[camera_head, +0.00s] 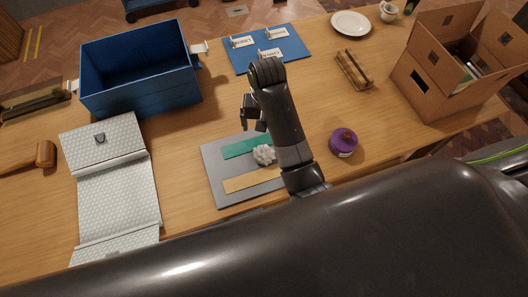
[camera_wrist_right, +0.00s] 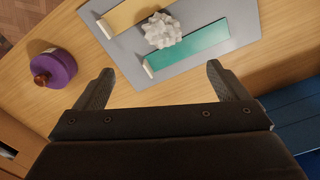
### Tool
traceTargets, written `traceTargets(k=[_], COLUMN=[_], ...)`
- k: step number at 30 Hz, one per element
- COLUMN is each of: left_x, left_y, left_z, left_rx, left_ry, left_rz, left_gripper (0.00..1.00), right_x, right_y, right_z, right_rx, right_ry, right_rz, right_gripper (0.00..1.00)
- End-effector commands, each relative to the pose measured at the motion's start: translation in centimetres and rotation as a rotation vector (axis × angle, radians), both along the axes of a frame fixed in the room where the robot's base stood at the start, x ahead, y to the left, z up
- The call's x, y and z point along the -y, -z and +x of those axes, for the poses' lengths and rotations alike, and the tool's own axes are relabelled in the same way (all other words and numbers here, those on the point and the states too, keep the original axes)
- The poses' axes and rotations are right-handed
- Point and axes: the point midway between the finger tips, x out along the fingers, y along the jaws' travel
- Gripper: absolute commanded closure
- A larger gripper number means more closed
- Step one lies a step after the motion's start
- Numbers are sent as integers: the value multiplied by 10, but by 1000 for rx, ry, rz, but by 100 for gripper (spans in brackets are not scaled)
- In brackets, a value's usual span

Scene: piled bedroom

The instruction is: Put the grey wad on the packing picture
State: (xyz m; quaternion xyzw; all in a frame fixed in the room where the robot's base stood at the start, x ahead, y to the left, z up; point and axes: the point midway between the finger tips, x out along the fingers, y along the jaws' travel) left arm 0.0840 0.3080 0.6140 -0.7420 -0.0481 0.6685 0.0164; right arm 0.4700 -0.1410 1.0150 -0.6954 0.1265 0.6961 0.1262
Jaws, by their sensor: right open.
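The grey wad (camera_head: 263,154), pale and crumpled, lies on a grey board (camera_head: 214,172) between a green strip (camera_head: 240,147) and a yellow strip (camera_head: 245,182). In the right wrist view the wad (camera_wrist_right: 162,30) overlaps the edge of the green strip. My right gripper (camera_head: 250,112) is open and empty, beyond the board's far edge. In the wrist view its fingers (camera_wrist_right: 160,85) are spread, with the wad ahead of them and apart from them. I cannot tell which surface is the packing picture. My left gripper is not in view.
A blue crate (camera_head: 140,95) and a white quilted folded sheet (camera_head: 118,195) are left of the board. A purple round container (camera_head: 343,143) is right of it. A blue mat with labelled cards (camera_head: 240,63), a wooden rack (camera_head: 353,70) and an open cardboard box (camera_head: 430,90) lie farther back.

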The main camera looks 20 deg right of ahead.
Motion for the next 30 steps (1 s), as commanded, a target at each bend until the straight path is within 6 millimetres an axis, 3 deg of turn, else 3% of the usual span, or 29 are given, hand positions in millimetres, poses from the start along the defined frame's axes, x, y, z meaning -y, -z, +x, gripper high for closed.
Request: traceTargets(k=[12,14,21,30], left_x=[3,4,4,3], left_y=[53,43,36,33], left_z=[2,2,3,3], left_rx=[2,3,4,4], left_ry=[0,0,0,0], left_rz=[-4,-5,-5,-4], left_gripper=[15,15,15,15], right_x=[0,1,1,0], right_y=[53,60,104,123], right_z=[0,-1,0,0], right_rx=[1,-6,-2,-1], right_ry=[0,0,-1,-1], right_rz=[0,-2,-2,-1], right_gripper=[7,7,7,7])
